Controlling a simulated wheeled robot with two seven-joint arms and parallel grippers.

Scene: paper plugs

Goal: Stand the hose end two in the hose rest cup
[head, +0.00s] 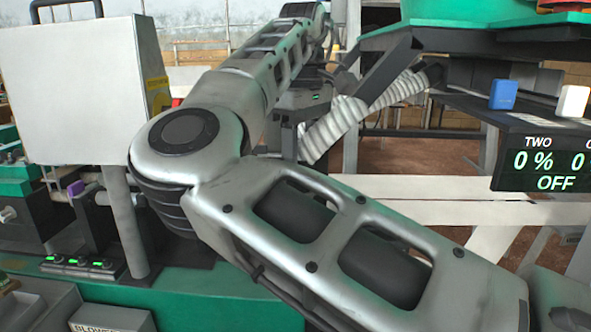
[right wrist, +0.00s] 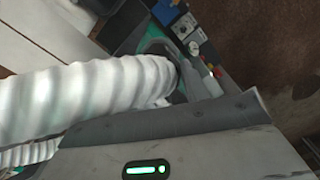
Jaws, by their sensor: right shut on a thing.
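A white ribbed hose (head: 350,120) slopes down and left behind my right arm in the head view. It fills the left of the right wrist view (right wrist: 85,95), beside the grey hand body with its green light. My right gripper (head: 300,105) is partly hidden at the far end of my right arm. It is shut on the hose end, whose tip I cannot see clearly. I cannot tell from any marking which hose this is. I cannot make out the hose rest cup. My left gripper is out of view.
A display (head: 545,160) reads TWO, 0 %, OFF. A blue block (head: 503,94) and a white block (head: 573,101) stand above it. A large grey box (head: 80,85) stands at left over the green machine. White rails (head: 420,187) cross behind my arm.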

